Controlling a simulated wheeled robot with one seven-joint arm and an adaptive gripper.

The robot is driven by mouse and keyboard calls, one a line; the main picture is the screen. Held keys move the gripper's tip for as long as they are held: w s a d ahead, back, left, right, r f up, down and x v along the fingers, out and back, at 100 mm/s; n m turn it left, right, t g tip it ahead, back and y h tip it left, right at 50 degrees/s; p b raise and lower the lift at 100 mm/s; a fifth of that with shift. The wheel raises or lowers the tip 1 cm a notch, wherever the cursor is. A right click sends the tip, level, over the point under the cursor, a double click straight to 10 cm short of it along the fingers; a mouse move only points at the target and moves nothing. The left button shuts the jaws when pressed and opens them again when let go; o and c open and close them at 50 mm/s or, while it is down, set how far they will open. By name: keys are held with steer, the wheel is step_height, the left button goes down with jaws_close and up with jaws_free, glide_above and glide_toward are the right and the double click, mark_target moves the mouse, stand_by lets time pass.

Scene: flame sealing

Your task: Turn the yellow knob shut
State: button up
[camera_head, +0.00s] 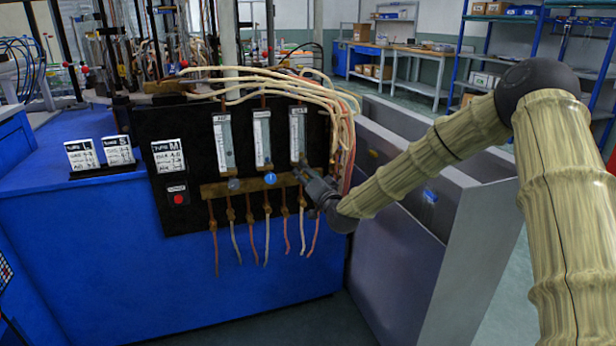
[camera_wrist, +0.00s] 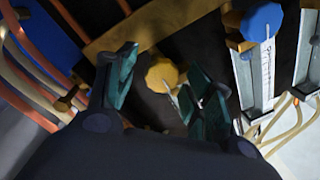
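The yellow knob (camera_wrist: 162,75) shows in the wrist view on the brass bar (camera_wrist: 112,40), between the two fingers of my gripper (camera_wrist: 160,90). The fingers stand apart, one on each side of the knob, with a visible gap at the left finger. Whether the right finger touches it I cannot tell. In the head view my gripper (camera_head: 312,182) is at the right end of the brass bar (camera_head: 215,190), below the rightmost flow meter (camera_head: 298,132). It hides the yellow knob there.
A blue knob (camera_head: 270,179) and a grey knob (camera_head: 234,184) sit left along the bar. Pale hoses (camera_head: 290,80) run above and right of the black panel, and several thin tubes hang below. A grey partition (camera_head: 400,230) stands at right. Three labelled cards stand at left.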

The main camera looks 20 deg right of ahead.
steer(key=s+d, duration=0.1)
steer(key=s, duration=1.1)
steer(key=shift+d+f, duration=0.2)
steer(key=shift+f, duration=0.15)
